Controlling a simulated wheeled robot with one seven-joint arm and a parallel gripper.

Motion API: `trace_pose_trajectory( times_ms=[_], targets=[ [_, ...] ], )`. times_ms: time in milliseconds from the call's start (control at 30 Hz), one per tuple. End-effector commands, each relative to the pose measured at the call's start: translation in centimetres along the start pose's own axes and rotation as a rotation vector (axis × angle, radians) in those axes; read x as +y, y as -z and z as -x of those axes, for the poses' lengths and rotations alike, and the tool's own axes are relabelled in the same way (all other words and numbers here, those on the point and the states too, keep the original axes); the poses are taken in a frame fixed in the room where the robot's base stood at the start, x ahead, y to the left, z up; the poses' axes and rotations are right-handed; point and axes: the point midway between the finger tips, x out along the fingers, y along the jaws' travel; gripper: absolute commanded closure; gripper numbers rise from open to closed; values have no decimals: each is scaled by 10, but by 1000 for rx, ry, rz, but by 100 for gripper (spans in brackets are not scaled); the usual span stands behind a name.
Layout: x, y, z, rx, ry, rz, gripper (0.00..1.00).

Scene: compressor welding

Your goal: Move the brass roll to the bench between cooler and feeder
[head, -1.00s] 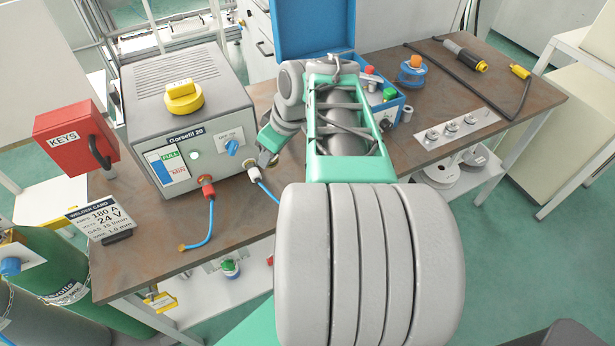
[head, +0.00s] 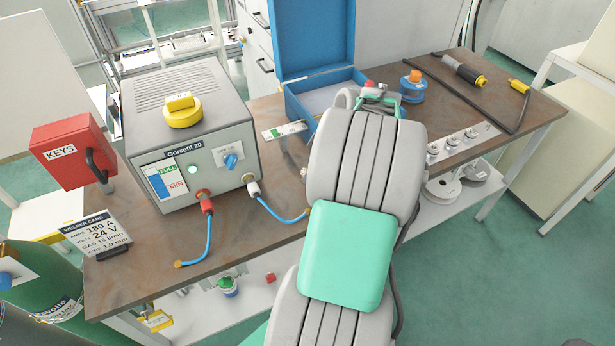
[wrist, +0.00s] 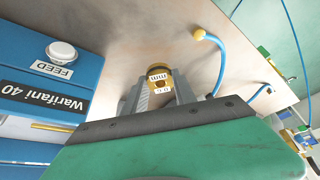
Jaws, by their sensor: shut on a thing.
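My gripper (wrist: 158,92) is shut on the brass roll (wrist: 157,72), a small yellow-brown piece with a white label reading "mm", in the wrist view. The bench surface shows behind it; I cannot tell whether the roll touches it. The blue feeder (wrist: 30,100), marked "Warifani 40" with a FEED button, is left of the gripper there. In the head view the grey cooler (head: 200,140), marked "Gorsefil 20", stands on the left of the brown bench (head: 150,238). The feeder's open blue lid (head: 312,38) rises behind my arm. My arm hides the gripper and roll in that view.
Blue hoses (head: 209,240) run from the cooler's front onto the bench; one brass hose end shows in the wrist view (wrist: 198,34). A red key box (head: 72,150) and welder card (head: 97,232) stand left. A torch (head: 464,70) and cable lie at the right back.

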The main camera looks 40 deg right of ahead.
Motion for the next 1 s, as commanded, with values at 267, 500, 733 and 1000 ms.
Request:
trace_pose_trajectory(
  times_ms=[267, 500, 733, 1000],
  targets=[
    [8, 2, -34, 0, 3, -2, 100],
    [10, -6, -52, 0, -3, 1, 100],
    [9, -8, -55, 0, -2, 0, 66],
    [9, -7, -54, 0, -1, 0, 46]
  ],
)
